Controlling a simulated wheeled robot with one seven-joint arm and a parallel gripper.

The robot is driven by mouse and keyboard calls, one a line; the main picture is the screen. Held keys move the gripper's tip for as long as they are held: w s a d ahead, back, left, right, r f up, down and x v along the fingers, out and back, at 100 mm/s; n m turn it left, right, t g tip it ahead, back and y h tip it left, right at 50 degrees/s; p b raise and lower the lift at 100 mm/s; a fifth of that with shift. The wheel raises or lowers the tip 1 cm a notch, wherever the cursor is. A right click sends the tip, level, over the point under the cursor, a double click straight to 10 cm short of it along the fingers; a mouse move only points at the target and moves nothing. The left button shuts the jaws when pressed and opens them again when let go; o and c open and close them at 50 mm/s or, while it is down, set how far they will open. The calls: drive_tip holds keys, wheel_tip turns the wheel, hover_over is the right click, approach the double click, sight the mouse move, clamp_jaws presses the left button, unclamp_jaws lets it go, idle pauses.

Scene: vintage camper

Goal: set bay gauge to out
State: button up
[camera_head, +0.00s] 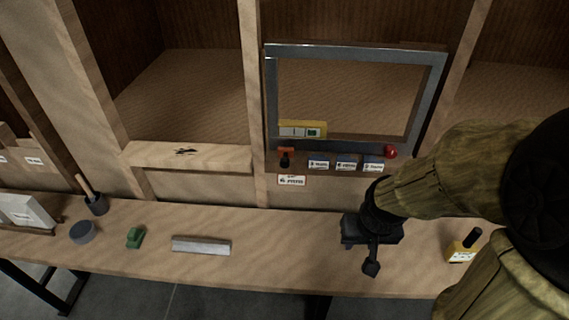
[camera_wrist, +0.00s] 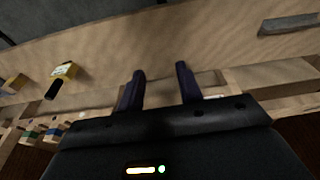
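No part in view can be read clearly as the bay gauge.
The wooden bench (camera_head: 290,225) carries a grey bar (camera_head: 201,246), a green block (camera_head: 135,237), a dark round tin (camera_head: 82,232) and a black cup with a wooden handle (camera_head: 94,199).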

drive_tip(key=w+a+f+m+t+b, duration=0.1)
drive_tip(key=w+a+t+b, duration=0.4)
drive_tip(key=a+t+b, duration=0.2)
drive_tip(key=w+a+f+m+t+b, duration=0.2)
drive_tip(key=w+a+t+b, duration=0.3)
drive_tip(key=a+t+b, duration=0.3)
drive_tip(key=a+b, duration=0.3)
drive_tip(key=b, duration=0.3)
drive_tip(key=shift+f+h, duration=0.15)
drive_tip(key=shift+h, duration=0.15)
drive_tip(key=w+p, duration=0.1)
drive_tip(key=p, duration=0.2)
drive_tip(key=w+p, duration=0.1)
drive_tip(key=p, duration=0.3)
drive_tip(key=shift+w+r, duration=0.2)
drive_tip(key=shift+w, duration=0.15)
drive_tip(key=shift+p, duration=0.6)
